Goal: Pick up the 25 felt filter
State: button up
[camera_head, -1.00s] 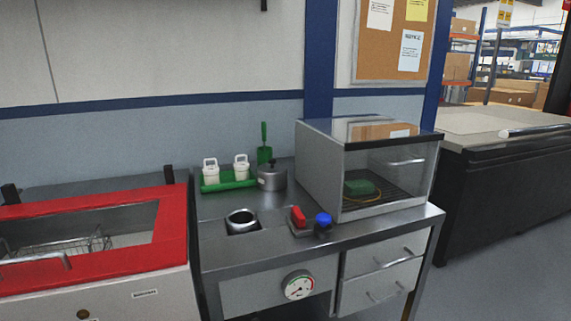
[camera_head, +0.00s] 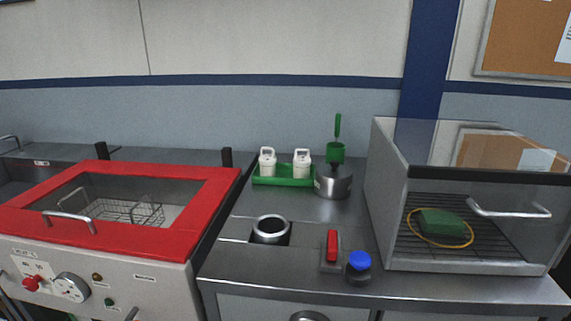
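I cannot make out any label reading 25, and no thing is clearly a felt filter. Two white, handled pieces, the left one (camera_head: 267,162) and the right one (camera_head: 301,163), stand upright side by side in a green tray (camera_head: 283,182) at the back of the steel bench. A grey metal pot (camera_head: 333,181) stands just right of the tray, with a green scoop-like tool (camera_head: 336,150) upright behind it. A green block (camera_head: 441,223) with a yellow ring (camera_head: 412,228) around it lies on a rack inside a clear-fronted cabinet. My gripper is not in view.
The cabinet (camera_head: 478,270) with a bar handle stands at right. A round metal well (camera_head: 270,229), a red switch (camera_head: 332,246) and a blue knob (camera_head: 359,261) sit near the bench front. A red-framed tank (camera_head: 215,190) with a wire basket (camera_head: 125,211) is at left.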

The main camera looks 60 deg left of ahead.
aim_at(301, 163)
jog(key=u, duration=0.6)
jog(key=i, duration=0.7)
jog(key=u, duration=1.25)
jog(key=i, duration=0.55)
jog(key=u, duration=0.45)
